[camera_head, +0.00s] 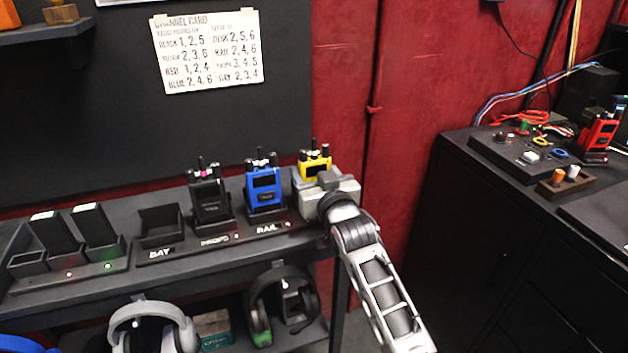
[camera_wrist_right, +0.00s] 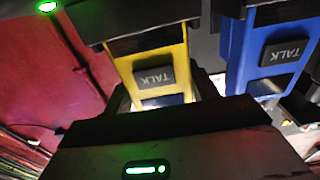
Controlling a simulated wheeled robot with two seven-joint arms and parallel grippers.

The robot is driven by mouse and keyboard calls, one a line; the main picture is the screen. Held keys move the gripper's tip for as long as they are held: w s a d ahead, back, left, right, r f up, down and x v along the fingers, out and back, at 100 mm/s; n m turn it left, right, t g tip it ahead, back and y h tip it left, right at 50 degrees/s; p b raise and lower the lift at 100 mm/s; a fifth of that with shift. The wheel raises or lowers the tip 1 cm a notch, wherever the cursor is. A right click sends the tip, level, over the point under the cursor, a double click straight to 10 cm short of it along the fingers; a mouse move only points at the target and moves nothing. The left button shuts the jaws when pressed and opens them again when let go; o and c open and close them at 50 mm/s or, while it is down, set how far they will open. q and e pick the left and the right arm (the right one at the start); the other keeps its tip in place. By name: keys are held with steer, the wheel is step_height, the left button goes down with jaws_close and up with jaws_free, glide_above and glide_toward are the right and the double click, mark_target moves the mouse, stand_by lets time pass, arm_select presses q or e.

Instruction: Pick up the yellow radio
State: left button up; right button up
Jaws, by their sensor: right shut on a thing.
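The yellow radio (camera_head: 314,164) stands at the right end of the shelf in the head view, its top and antennas showing above my gripper. My right gripper (camera_head: 325,187) covers its lower part and is shut on it. In the right wrist view the yellow radio (camera_wrist_right: 152,72) shows its TALK button, close in front of my gripper. Its base is hidden in the head view, so I cannot tell whether it is still seated. My left gripper is not in view.
A blue radio (camera_head: 263,187) stands close to the left in a slot labelled RAIL, with a black radio (camera_head: 209,201) beyond it. The BAY slot (camera_head: 160,226) is empty. Headsets (camera_head: 283,300) hang below. A red radio (camera_head: 598,133) stands on the right cabinet. A channel card (camera_head: 207,50) hangs above.

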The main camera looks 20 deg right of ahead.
steer(key=shift+r, duration=0.2)
step_height(320, 180, up, 8)
steer(key=shift+r, duration=0.9)
step_height(320, 180, up, 3)
steer(key=p, duration=0.3)
steer(key=shift+r+p, duration=0.85)
steer(key=shift+r, duration=1.4)
